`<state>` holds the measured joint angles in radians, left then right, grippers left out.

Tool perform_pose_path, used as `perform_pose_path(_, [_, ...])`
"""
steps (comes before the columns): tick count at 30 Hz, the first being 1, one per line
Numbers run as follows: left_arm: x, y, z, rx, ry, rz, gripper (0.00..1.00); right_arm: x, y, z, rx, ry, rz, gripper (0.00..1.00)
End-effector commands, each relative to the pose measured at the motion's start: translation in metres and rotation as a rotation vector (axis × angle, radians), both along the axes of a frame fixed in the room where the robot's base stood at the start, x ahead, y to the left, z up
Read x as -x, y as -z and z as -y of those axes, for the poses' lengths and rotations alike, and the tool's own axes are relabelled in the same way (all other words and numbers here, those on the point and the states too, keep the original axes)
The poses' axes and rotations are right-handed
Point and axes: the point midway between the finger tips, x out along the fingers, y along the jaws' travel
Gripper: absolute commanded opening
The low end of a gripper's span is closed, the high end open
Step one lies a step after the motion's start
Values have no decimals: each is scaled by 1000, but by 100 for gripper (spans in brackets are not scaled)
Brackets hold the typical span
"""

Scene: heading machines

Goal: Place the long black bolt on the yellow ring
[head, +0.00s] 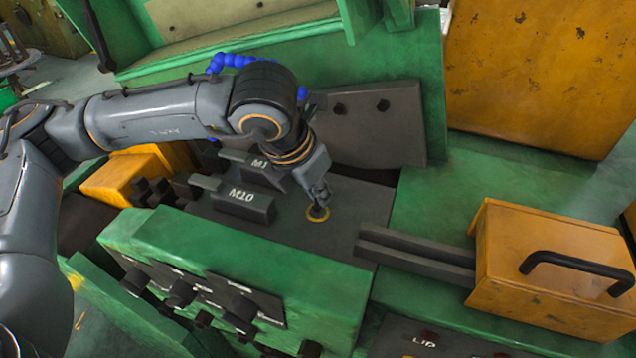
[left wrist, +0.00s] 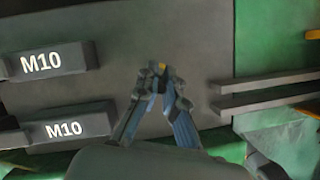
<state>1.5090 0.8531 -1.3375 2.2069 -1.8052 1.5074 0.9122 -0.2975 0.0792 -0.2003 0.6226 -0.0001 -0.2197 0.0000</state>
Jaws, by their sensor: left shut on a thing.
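The yellow ring (head: 326,219) is marked on the dark plate (head: 360,200) in the middle of the head view. My left gripper (head: 319,198) points down at the ring and is shut on a dark thing, which looks like the black bolt (head: 317,212). The bolt's lower end appears inside the ring; whether it touches the plate I cannot tell. In the left wrist view the fingertips (left wrist: 161,78) are close together, with a bit of yellow (left wrist: 162,66) just beyond them. Most of the bolt is hidden by the fingers. My right gripper is out of view.
Two dark blocks, the front one labelled M10 (head: 245,203), stand left of the ring. Dark rails (head: 415,250) run right to an orange box with a black handle (head: 550,270). A green housing with knobs (head: 240,265) stands in front. A dark panel (head: 375,125) rises behind.

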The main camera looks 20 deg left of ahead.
Motion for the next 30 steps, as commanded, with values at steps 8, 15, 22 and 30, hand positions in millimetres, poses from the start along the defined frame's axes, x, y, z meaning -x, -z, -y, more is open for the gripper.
perform_pose_path(8, [0, 8, 0, 2, -1, 1, 0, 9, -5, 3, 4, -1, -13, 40])
perform_pose_path(15, [0, 9, 0, 1, -1, 1, 14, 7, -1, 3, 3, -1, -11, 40])
perform_pose_path(22, [0, 9, 0, 2, -1, 0, 31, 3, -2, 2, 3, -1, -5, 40])
perform_pose_path(30, [1, 4, 0, 2, -1, 2, 31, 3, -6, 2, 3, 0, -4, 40])
